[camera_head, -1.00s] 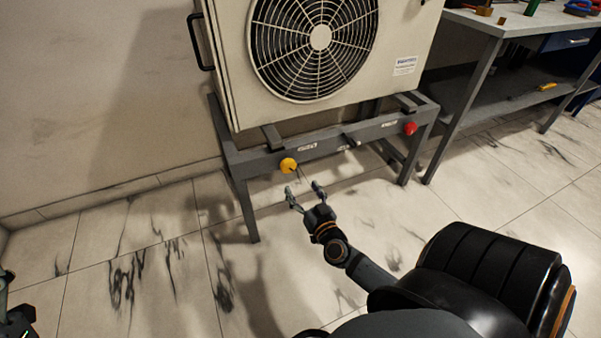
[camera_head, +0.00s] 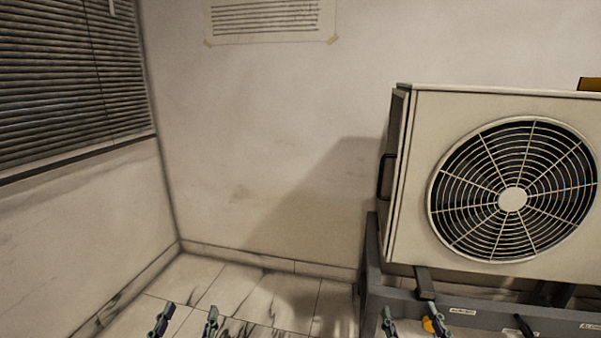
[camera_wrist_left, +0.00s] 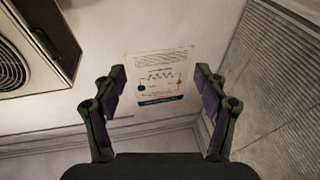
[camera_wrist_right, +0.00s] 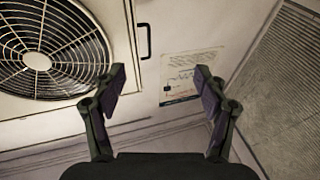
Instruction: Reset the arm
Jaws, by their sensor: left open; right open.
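My left gripper (camera_head: 186,320) shows at the bottom edge of the head view, fingers apart and empty. My right gripper (camera_head: 411,322) is at the bottom edge too, in front of the grey stand, also open with nothing between its fingers. The left wrist view shows the open left fingers (camera_wrist_left: 160,84) with a wall poster behind them. The right wrist view shows the open right fingers (camera_wrist_right: 160,82) with nothing held. Both arms are mostly below the head view.
A fan unit (camera_head: 408,190) stands on the grey stand (camera_head: 372,285) at right. A yellow knob (camera_head: 428,325) on the stand shows partly behind a right finger. A poster (camera_head: 268,18) hangs on the wall, with blinds (camera_head: 70,80) at left. The floor between is clear.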

